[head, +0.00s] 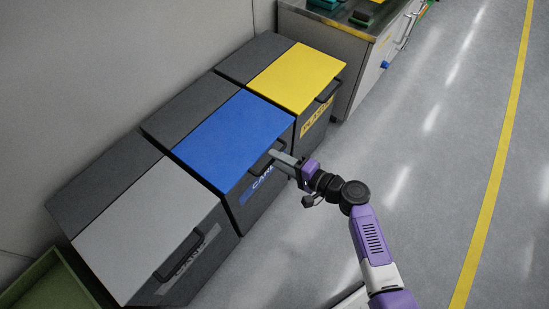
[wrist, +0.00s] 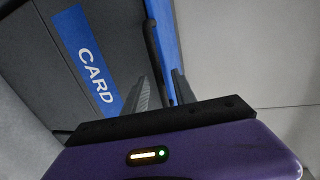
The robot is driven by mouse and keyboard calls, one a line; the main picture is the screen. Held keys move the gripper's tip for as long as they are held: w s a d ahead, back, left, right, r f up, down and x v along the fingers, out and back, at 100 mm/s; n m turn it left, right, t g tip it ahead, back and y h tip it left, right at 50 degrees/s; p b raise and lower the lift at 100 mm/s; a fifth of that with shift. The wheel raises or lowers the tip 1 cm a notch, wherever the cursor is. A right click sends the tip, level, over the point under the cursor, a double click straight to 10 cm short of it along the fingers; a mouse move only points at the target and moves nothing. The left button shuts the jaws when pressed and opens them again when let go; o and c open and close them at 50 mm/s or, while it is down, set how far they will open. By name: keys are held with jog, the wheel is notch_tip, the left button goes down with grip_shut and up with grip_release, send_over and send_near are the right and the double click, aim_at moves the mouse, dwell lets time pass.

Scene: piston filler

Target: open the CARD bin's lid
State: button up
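The CARD bin (head: 262,203) is the dark middle bin of a row in the head view, with a flat, shut blue lid (head: 230,138). A black bar handle (head: 260,161) sits at the lid's front edge, above the CARD label. My gripper (head: 276,156) is at the right end of this handle. In the wrist view the CARD label (wrist: 95,72) is at left, and the handle (wrist: 152,45) runs down toward the gap between my fingers (wrist: 167,82). The fingers stand apart. Whether they touch the handle is not clear.
A grey-lidded bin (head: 150,230) stands on the left and a yellow-lidded bin (head: 297,77) on the right, both shut. A metal bench (head: 350,60) is beyond. Open floor (head: 440,130) with a yellow line lies to the right.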

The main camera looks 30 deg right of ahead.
jog(key=shift+x, duration=0.8)
grip_shut()
dwell(0.9)
